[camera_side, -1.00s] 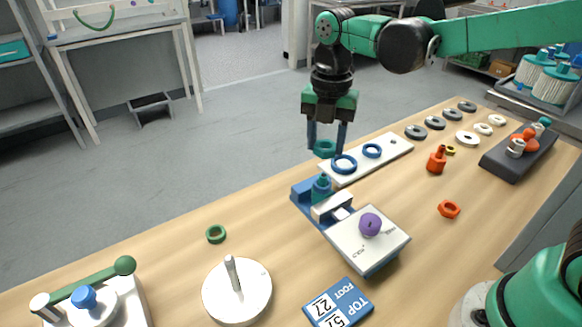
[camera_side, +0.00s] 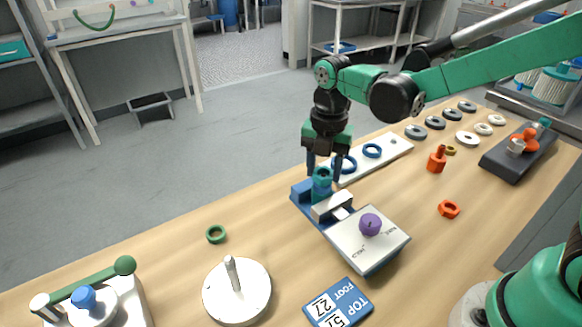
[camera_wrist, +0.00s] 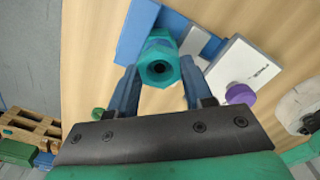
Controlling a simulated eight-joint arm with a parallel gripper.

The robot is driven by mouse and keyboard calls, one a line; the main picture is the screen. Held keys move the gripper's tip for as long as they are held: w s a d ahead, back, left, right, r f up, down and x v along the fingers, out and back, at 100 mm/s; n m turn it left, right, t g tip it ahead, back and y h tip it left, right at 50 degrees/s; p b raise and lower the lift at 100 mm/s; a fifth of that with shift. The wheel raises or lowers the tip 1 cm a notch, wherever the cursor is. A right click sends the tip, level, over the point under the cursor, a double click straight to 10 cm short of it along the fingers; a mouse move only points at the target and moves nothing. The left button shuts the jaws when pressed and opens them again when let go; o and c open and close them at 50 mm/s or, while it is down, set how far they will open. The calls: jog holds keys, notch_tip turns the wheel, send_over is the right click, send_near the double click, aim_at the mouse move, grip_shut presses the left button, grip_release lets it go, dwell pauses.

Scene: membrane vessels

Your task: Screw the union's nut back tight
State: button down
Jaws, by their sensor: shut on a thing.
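The teal nut (camera_side: 322,173) is between the fingers of my gripper (camera_side: 323,170), which is shut on it. In the wrist view the nut (camera_wrist: 160,68) shows its hexagonal outside and dark central hole, with a finger on each side. The nut is upright directly over the union's body (camera_side: 320,188), which stands in the blue holder (camera_side: 301,191). The nut looks to be on top of the body; how far it is threaded on cannot be told. In the wrist view the nut hides most of the body.
Beside the holder is a white plate (camera_side: 350,245) with a purple knob (camera_side: 370,224). A white strip (camera_side: 393,151) with blue rings lies behind. An orange nut (camera_side: 449,209), a green ring (camera_side: 216,234) and a white disc with a peg (camera_side: 245,300) lie apart on the table.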

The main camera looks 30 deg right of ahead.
jog(key=shift+c, duration=1.4)
grip_release()
jog(key=shift+r, duration=2.75)
